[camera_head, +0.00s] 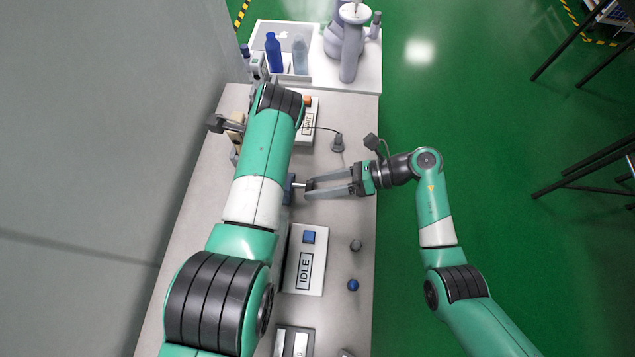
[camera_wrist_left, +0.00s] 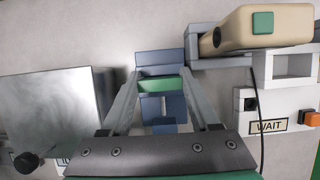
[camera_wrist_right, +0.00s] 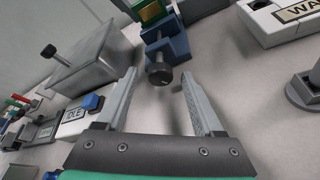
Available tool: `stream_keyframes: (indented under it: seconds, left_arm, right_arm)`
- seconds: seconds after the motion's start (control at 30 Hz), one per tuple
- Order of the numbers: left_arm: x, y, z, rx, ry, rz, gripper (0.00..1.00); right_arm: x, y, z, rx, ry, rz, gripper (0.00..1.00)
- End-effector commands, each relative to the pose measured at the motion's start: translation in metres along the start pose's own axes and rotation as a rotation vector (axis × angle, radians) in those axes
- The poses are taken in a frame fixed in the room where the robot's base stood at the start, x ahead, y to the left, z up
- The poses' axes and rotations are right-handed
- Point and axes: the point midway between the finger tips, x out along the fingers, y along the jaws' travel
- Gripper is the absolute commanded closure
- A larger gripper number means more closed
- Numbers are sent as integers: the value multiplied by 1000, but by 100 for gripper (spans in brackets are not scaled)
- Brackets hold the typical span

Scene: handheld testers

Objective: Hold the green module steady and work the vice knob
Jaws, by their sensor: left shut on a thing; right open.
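The green module (camera_wrist_left: 160,84) sits in the blue vice (camera_wrist_left: 160,60) in the left wrist view. My left gripper (camera_wrist_left: 162,80) is shut on it, with one finger at each end. The right wrist view also shows the module (camera_wrist_right: 152,11) in the vice (camera_wrist_right: 172,46). The dark round vice knob (camera_wrist_right: 159,74) sticks out toward my right gripper (camera_wrist_right: 159,80), which is open, its fingertips on either side of the knob, apparently not touching it. In the head view, my right gripper (camera_head: 308,187) reaches in from the right; my left arm hides most of the vice and the module.
A box labelled IDLE (camera_head: 306,259) with a blue button stands nearer on the bench. A WAIT box (camera_wrist_left: 277,118) and a beige handheld tester (camera_wrist_left: 262,30) on a grey stand lie beside the vice. A small post (camera_head: 337,143) with a cable stands beyond my right gripper.

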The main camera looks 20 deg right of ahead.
Motion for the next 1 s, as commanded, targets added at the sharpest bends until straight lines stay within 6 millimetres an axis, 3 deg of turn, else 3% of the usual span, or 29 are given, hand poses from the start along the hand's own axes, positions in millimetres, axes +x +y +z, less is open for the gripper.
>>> stream_keyframes:
  seconds: [0.5,0.87,0.9,1.0]
  left_arm:
    - [0,0,0,1,1,0,94]
    - [0,0,-1,1,1,-1,94]
    - [0,0,-1,1,1,-1,31]
    - [0,0,0,1,1,-1,13]
  right_arm:
    - [-105,-1,1,0,-3,-3,31]
    - [-115,0,0,0,-1,-1,31]
    - [-115,0,0,0,-1,-1,31]
    - [-115,0,0,0,-1,-1,31]
